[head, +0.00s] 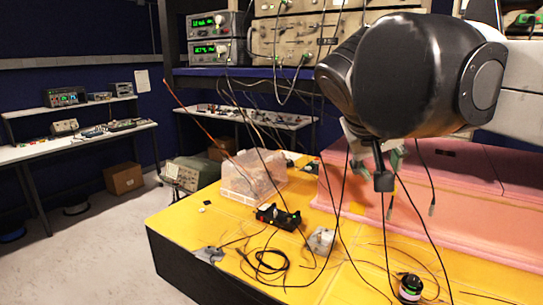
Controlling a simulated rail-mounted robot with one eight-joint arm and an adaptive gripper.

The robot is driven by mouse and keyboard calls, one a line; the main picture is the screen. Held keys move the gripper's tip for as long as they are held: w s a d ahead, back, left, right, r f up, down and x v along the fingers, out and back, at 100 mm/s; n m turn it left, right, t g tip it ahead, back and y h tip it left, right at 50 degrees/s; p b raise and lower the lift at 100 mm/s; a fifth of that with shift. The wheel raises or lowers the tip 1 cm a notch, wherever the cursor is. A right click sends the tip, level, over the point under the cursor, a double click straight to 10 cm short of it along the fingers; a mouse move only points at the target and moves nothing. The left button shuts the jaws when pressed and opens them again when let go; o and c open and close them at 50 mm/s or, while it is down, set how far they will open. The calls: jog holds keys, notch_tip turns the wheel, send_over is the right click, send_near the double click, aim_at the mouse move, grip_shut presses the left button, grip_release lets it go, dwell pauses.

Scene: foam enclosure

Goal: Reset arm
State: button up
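My arm's large black joint housing fills the upper right of the head view. Below it hangs my gripper (377,160), partly hidden by the housing. It is over the workbench, in front of the pink foam (465,210). Grey-green parts and a dark block show at its lower end. I cannot tell whether its fingers are apart or closed, and I see no clear object held in it.
The yellow bench top (185,225) carries a clear plastic box (250,175), a black device (279,216), a small grey box (321,240), coiled black cable (268,262) and a dark spool (410,287). Several thin cables hang around my gripper. Instruments (217,38) stand on the shelf behind.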

jog(key=s+f+y+b, duration=0.1)
jog(key=s+f, duration=0.3)
jog(key=f, duration=0.6)
jog(key=s+f+y+b, duration=0.2)
jog(key=s+f+b, duration=0.2)
jog(key=f, duration=0.7)
jog(key=s+f+y+b, duration=0.2)
jog(key=s+f, duration=0.3)
jog(key=f, duration=0.5)
jog(key=shift+s+f, duration=0.15)
jog(key=shift+f, duration=0.05)
jog(key=shift+d, duration=0.1)
